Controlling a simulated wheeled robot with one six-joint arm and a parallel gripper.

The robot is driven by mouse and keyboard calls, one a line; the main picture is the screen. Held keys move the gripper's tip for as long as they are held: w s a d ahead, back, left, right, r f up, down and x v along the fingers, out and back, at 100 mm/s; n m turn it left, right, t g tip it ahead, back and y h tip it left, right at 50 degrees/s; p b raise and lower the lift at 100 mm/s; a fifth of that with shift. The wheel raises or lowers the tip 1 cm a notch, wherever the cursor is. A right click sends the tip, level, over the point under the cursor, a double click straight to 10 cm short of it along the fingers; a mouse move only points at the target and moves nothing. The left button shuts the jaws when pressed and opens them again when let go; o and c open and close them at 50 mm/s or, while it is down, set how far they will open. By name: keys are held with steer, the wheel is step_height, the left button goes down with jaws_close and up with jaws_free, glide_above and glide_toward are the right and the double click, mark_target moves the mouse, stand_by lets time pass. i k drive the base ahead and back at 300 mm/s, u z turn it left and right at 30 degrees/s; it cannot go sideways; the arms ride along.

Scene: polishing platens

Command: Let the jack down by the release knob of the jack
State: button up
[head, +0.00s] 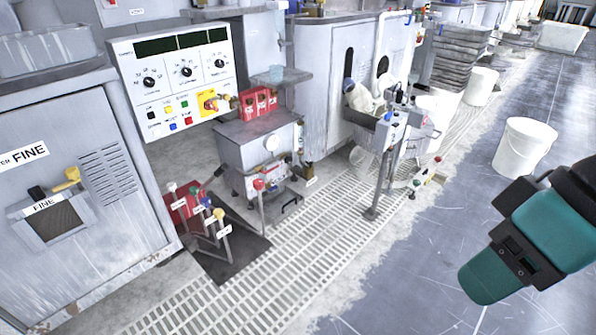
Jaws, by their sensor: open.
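A red unit that looks like the jack (178,206) stands low on the floor at left, beside the FINE cabinet. Several thin levers with coloured knobs stand in front of it, with white (172,187), blue (206,202) and yellow (219,213) tops. Small white tags hang on them, too small to read. I cannot tell which knob is the release knob. A teal and black part of my arm is at the lower right, far from the jack across the floor. I see no fingertips of my gripper.
A dark mat (228,262) lies under the levers. A grey cart with a gauge (258,150) stands just right of them. A control stand (385,165) and white buckets (523,146) are farther right.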

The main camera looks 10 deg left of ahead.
mark_target(258, 184)
steer(key=z, duration=0.2)
steer(key=i, duration=0.75)
steer(key=u, duration=0.7)
steer(key=i, duration=0.8)
steer(key=u, duration=0.75)
